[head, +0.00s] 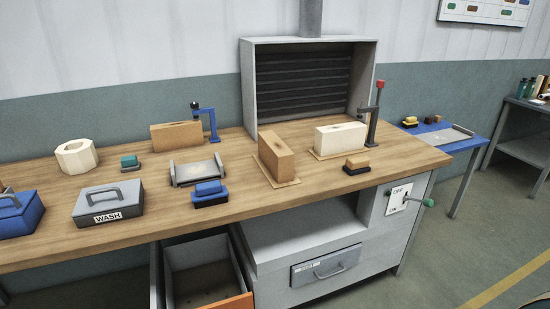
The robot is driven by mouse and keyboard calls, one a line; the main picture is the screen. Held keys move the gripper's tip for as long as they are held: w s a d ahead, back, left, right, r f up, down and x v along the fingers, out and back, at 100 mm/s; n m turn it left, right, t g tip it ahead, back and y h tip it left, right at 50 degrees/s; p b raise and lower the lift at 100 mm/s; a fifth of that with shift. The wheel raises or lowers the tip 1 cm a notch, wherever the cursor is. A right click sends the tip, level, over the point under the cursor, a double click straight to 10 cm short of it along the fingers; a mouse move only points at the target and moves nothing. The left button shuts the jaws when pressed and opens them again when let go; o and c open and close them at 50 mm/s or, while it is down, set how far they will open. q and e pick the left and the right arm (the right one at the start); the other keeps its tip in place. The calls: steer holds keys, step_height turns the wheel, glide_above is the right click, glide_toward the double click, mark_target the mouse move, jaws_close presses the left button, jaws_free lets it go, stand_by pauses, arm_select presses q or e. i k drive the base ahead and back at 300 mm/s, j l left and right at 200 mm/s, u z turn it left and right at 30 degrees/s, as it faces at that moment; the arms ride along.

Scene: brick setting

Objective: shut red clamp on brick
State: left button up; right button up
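The clamp with the red knob (380,84) stands at the back right of the wooden workbench, with a dark upright post (373,126). Its lever points up, and its short arm reaches left over the end of a pale cream brick (341,138). The arm's tip appears above the brick's top, with a gap. The cream brick lies on a thin tan board (322,157). Neither of my grippers is in view.
A blue clamp (213,122) stands behind a tan brick (176,136). Another tan brick (276,156) is left of the cream one. A brush (357,165) sits in front. A grey WASH box (108,203) is at left. An open drawer (205,270) juts out below.

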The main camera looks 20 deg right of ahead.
mark_target(380, 84)
steer(key=z, duration=1.35)
steer(key=i+l+z, duration=0.1)
steer(key=i+l, duration=0.15)
steer(key=i, duration=0.15)
steer(key=i+l, duration=0.25)
steer(key=i, duration=0.15)
steer(key=i+l+z, duration=0.15)
steer(key=i, duration=0.25)
steer(key=i+l, duration=0.3)
steer(key=i+z, duration=0.05)
steer(key=i, duration=0.05)
